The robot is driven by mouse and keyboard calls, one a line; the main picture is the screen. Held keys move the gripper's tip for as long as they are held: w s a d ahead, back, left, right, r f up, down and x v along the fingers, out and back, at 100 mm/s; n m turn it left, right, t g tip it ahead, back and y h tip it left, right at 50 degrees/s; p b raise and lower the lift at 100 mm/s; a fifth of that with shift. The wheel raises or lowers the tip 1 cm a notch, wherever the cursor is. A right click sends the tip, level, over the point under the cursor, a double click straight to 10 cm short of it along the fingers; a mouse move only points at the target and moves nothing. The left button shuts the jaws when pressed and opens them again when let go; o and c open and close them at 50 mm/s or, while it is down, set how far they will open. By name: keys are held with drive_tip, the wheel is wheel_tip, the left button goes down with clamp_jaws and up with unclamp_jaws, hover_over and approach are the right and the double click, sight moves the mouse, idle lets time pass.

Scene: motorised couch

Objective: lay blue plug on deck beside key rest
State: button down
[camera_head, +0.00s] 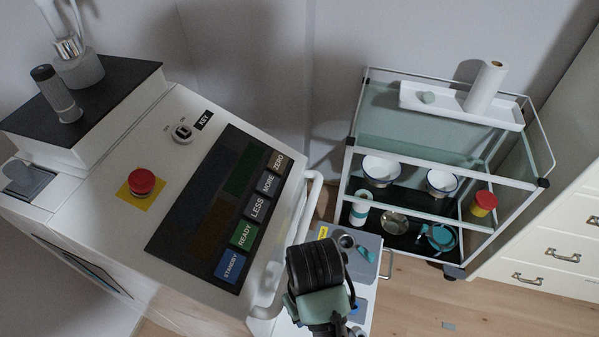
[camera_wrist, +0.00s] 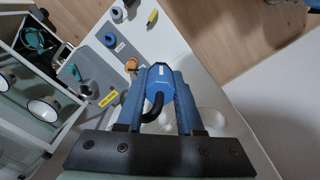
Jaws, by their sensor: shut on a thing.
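My gripper (camera_wrist: 157,82) is shut on the blue plug (camera_wrist: 161,88), which sits between its two blue fingers in the wrist view. A black cable loop (camera_wrist: 152,108) hangs from the plug. I cannot tell for sure which part is the key rest. In the head view my dark gripper body (camera_head: 315,265) covers part of the deck (camera_head: 369,243), and the held plug cannot be made out.
A white trolley (camera_head: 347,160) with bowls and a paper roll stands behind right.

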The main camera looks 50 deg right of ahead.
wheel_tip(320, 180, down, 27)
drive_tip(key=b, duration=0.7)
drive_tip(key=shift+d+r, duration=0.1)
drive_tip(key=shift+r, duration=0.05)
drive_tip(key=shift+f+b, duration=0.2)
drive_tip(key=shift+b, duration=0.15)
drive_tip(key=c, duration=0.5)
unclamp_jaws()
drive_tip(key=shift+c, duration=0.2)
drive_tip(key=shift+r, duration=0.1)
wheel_tip(320, 180, up, 12)
drive_tip(key=p, duration=0.2)
drive_tip(key=shift+r+p, duration=0.15)
drive_tip(key=shift+p, duration=0.25)
